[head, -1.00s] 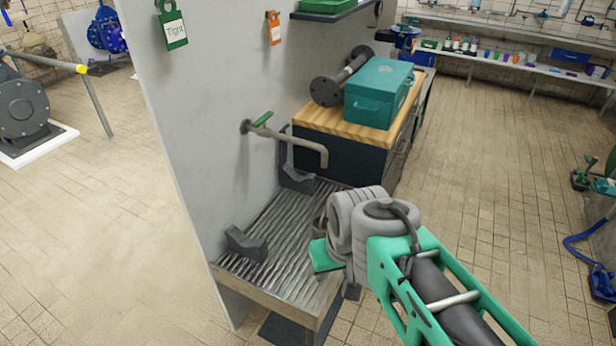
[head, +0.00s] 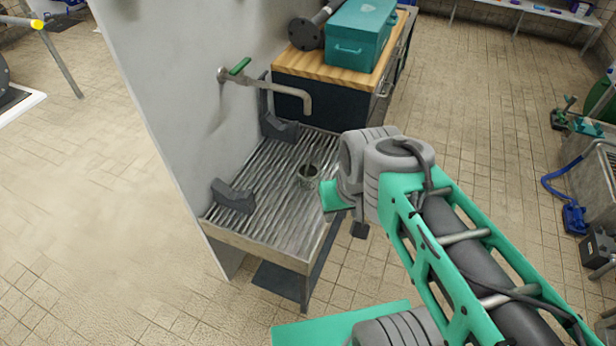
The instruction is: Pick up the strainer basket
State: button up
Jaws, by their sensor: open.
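A small grey round cup with a dark opening, which looks like the strainer basket (head: 309,175), stands upright on the ribbed metal drain table (head: 262,222), toward its right side. My arm crosses from the lower right, and its grey joint and a green link are just right of the basket in the picture. My gripper cannot be made out; it is hidden behind my arm or out of frame. Nothing visible touches the basket.
A bent tap pipe (head: 290,92) with a green lever sticks out from the grey wall panel (head: 175,110) over the table. Two dark cradles (head: 233,196) (head: 279,127) sit along the wall side. A wooden-topped cabinet (head: 322,70) with a teal box (head: 347,45) stands behind.

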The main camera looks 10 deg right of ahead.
aim_at(308, 173)
jog(key=u, duration=2.45)
jog(key=i, duration=1.7)
jog(key=z, duration=3)
jog(key=i, duration=0.5)
jog(key=z, duration=0.1)
